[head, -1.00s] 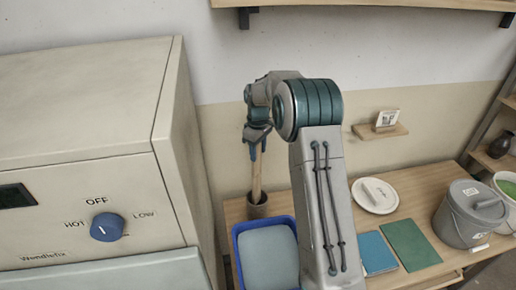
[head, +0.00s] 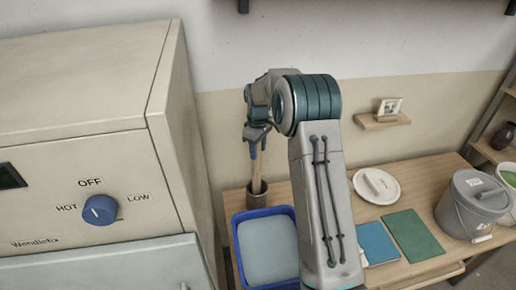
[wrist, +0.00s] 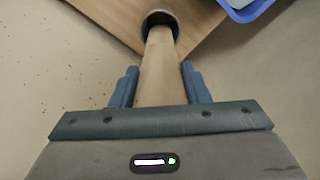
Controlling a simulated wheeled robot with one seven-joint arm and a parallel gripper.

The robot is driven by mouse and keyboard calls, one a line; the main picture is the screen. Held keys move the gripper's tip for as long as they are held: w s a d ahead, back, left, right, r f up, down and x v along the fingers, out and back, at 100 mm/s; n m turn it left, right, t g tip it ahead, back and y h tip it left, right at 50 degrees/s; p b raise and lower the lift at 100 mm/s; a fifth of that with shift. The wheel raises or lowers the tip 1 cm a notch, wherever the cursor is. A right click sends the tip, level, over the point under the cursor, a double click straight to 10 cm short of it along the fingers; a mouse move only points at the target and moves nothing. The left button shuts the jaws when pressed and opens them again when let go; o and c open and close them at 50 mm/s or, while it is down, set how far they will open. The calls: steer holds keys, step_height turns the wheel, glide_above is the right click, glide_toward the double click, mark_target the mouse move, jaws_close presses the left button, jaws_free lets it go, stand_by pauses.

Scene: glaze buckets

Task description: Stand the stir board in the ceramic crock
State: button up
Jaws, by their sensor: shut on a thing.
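The stir board (head: 255,170) is a long pale wooden piece, held nearly upright. My gripper (head: 255,148) is shut on its upper part. In the wrist view the board (wrist: 157,68) runs from between the blue fingers of my gripper (wrist: 160,86) to the crock. The ceramic crock (head: 258,192) is a small dark grey-brown pot at the table's back left. The board's lower end is inside the crock's mouth, and the crock's rim also shows in the wrist view (wrist: 160,17). How deep the board's tip sits is hidden.
A blue tub (head: 293,212) with pale liquid stands just in front of the crock. A white lid (head: 393,194), a blue board (head: 377,243), a green board (head: 412,238) and a grey bucket (head: 455,215) are to the right. A beige kiln-like cabinet (head: 90,170) stands left.

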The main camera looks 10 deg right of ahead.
steer(key=o, duration=1.3)
steer(key=shift+c, duration=0.2)
step_height(320, 180, up, 14)
steer(key=shift+f+b, duration=0.1)
steer(key=shift+b, duration=0.8)
steer(key=shift+s, duration=0.1)
steer(key=s+r+m+t, duration=0.1)
steer(key=s+r+m, duration=0.15)
steer(key=s, duration=0.65)
steer(key=s+r+m+t, duration=0.1)
steer(key=s+r+m, duration=0.15)
steer(key=s, duration=0.65)
steer(key=s+f+m, duration=0.2)
steer(key=s, duration=0.7)
steer(key=s+f+m+t, duration=0.1)
steer(key=s+f+m, duration=0.1)
steer(key=s, duration=0.7)
steer(key=shift+s+a+f, duration=0.15)
steer(key=shift+s+f, duration=0.2)
steer(key=shift+f, duration=0.5)
